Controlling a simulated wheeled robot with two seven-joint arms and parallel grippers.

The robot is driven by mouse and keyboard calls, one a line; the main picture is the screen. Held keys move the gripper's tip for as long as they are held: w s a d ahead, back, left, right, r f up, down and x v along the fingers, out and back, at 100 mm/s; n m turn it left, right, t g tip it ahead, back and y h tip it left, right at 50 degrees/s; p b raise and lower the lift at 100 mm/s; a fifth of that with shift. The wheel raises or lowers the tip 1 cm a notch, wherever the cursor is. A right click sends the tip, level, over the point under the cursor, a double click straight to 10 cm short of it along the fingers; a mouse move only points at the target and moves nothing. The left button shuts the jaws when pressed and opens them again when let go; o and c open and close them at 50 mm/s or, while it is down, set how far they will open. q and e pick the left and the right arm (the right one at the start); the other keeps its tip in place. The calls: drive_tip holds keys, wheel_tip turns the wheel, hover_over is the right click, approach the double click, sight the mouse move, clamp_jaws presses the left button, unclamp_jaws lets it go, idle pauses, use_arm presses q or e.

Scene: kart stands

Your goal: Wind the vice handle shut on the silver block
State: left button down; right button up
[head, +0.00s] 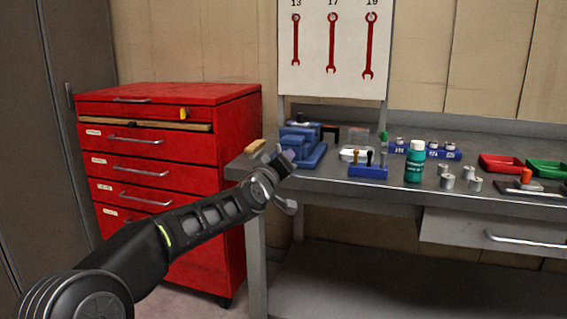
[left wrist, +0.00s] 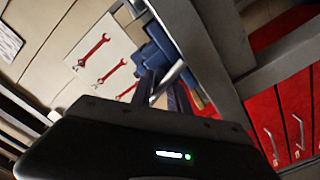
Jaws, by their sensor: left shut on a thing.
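The blue vice (head: 306,146) stands at the left end of the grey workbench. It also shows in the left wrist view (left wrist: 160,48), beyond the fingers. My left gripper (head: 284,160) is at the front of the vice. In the left wrist view its fingers (left wrist: 164,92) are shut around a thin silver bar, the vice handle (left wrist: 169,79). The fingers hide most of the handle in the head view. I cannot clearly make out the silver block at the vice jaws. My right gripper is in neither view.
A red drawer cabinet (head: 165,180) stands left of the workbench (head: 330,181). A tan brush-like piece (head: 256,146) lies left of the vice. To the right are a blue holder (head: 368,171), a green bottle (head: 414,163), several metal cylinders, a red tray (head: 500,163) and a green tray (head: 548,169).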

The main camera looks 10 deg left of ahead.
use_arm(q)
drive_tip(key=shift+n, duration=0.3)
drive_tip(key=c, duration=1.3)
unclamp_jaws()
drive_tip(key=shift+s, duration=0.1)
drive_tip(key=s, duration=0.7)
drive_tip(key=shift+s+a, duration=0.2)
drive_tip(key=shift+s, duration=0.1)
